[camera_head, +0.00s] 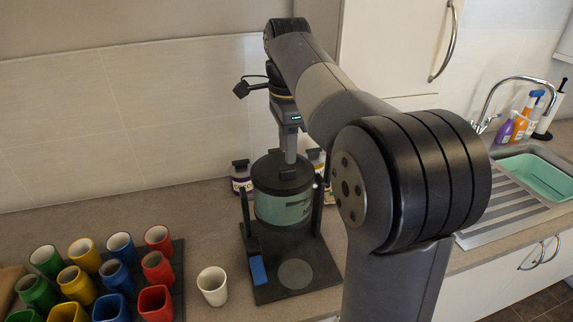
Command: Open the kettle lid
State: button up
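The kettle (282,207) has a clear greenish body and stands upright on a black base plate (292,275). Its black lid (272,181) sits on top and looks closed. My gripper (289,164) points straight down with its fingertips at the middle of the lid, at or very near a small raised part there. The fingers are seen nearly in line, so whether they are open or shut on the lid does not show. My own arm covers the area to the right of the kettle.
Coloured cups (83,255) fill a dark tray at the left, with a white cup (212,285) beside it. Jars (241,177) stand behind the kettle. A sink (535,175) with bottles is at the right. Bare counter lies left of the kettle.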

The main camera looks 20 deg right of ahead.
aim_at(287, 169)
jog(key=shift+f, duration=2.7)
jog(key=shift+c, duration=0.2)
grip_shut()
